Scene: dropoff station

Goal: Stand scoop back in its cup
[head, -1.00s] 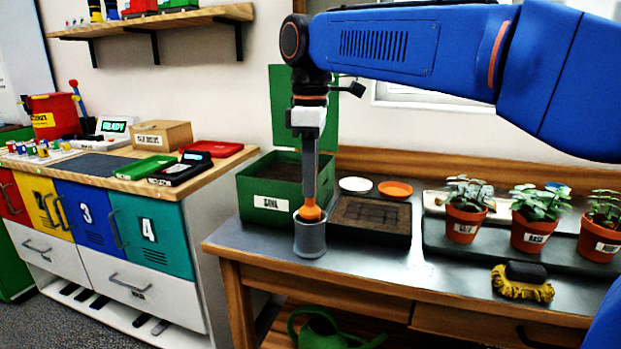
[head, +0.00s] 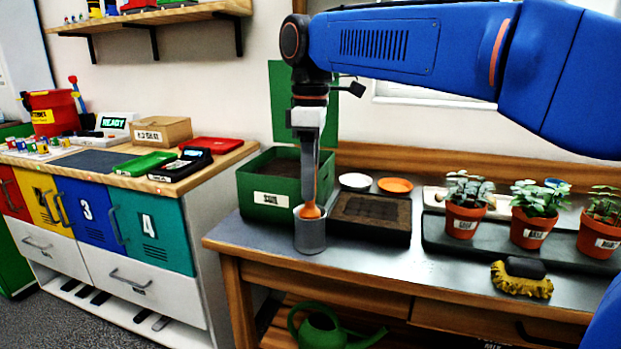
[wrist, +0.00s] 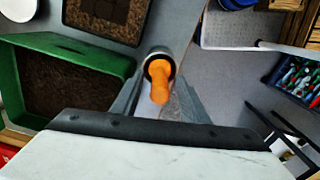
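The orange scoop (head: 310,211) stands in the grey cup (head: 310,236) at the front left of the workbench, its handle end rising above the rim. In the wrist view the scoop's orange end (wrist: 160,83) shows inside the round rim of the cup (wrist: 157,56). My gripper (head: 309,196) points straight down over the cup, its fingertips low around the scoop's top. In the wrist view the fingers lie on either side of the orange end, with a gap between them and it, so the gripper looks open. The scoop's lower part is hidden in the cup.
A green soil bin (head: 258,186) stands close behind the cup at left, and a dark seed tray (head: 371,216) at right. The bench's front left edge is near the cup.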

